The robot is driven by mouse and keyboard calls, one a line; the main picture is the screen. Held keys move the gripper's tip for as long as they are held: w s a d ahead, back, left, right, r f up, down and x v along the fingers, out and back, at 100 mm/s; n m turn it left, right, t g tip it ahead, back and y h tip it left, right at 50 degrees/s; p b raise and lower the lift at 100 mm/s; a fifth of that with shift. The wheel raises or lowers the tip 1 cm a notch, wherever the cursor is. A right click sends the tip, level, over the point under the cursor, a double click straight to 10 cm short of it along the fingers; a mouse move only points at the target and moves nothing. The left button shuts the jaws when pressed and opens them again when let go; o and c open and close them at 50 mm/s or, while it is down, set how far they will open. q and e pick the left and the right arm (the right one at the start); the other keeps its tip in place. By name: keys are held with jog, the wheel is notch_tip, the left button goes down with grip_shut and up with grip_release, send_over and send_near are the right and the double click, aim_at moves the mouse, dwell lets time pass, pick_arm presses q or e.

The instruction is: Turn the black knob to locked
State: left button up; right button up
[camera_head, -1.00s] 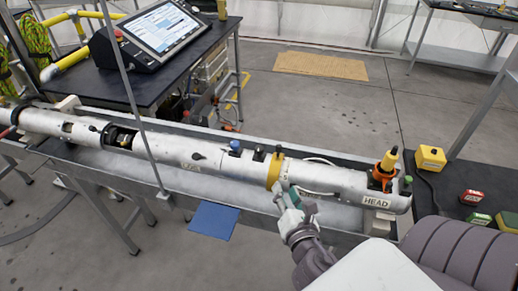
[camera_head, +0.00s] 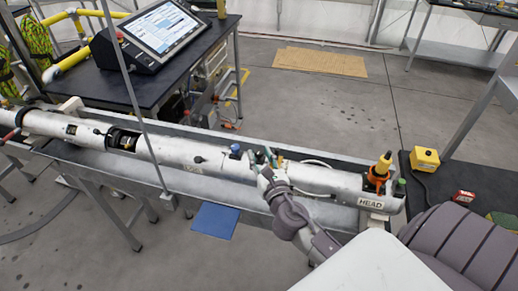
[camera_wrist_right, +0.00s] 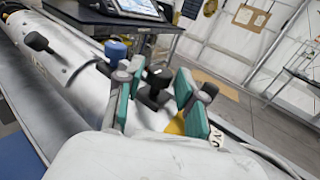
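A long white tube lies in a metal trough and carries several knobs. In the right wrist view, a black knob (camera_wrist_right: 158,78) with a dark base stands on the tube between the teal finger pads of my right gripper (camera_wrist_right: 157,100). The gripper is open around it, with gaps visible beside the knob. In the head view, my right gripper (camera_head: 267,160) is at the tube beside the yellow band and hides most of this knob. A blue knob (camera_head: 235,149) stands just left of it and also shows in the wrist view (camera_wrist_right: 117,50). My left gripper is out of view.
A black lever (camera_head: 198,159) sits farther left on the tube (camera_head: 222,168). An orange and yellow fitting (camera_head: 380,172) stands by the HEAD label at the right end. A console screen (camera_head: 160,37) stands on the table behind. A yellow box (camera_head: 424,159) lies on the right table.

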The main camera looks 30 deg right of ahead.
jog(key=shift+x, duration=0.8)
grip_shut()
jog(key=shift+m+h, duration=0.3)
jog(key=shift+h, duration=0.1)
jog(key=m+g+h, duration=0.1)
jog(key=h, duration=0.1)
jog(key=m+g+h, duration=0.2)
jog(key=h, duration=0.1)
jog(key=shift+a+f+m, duration=0.1)
jog(key=shift+m, duration=0.2)
jog(key=shift+m+g+h+b, duration=0.75)
jog(key=shift+m+g+h, duration=1.6)
jog(key=shift+g, duration=0.35)
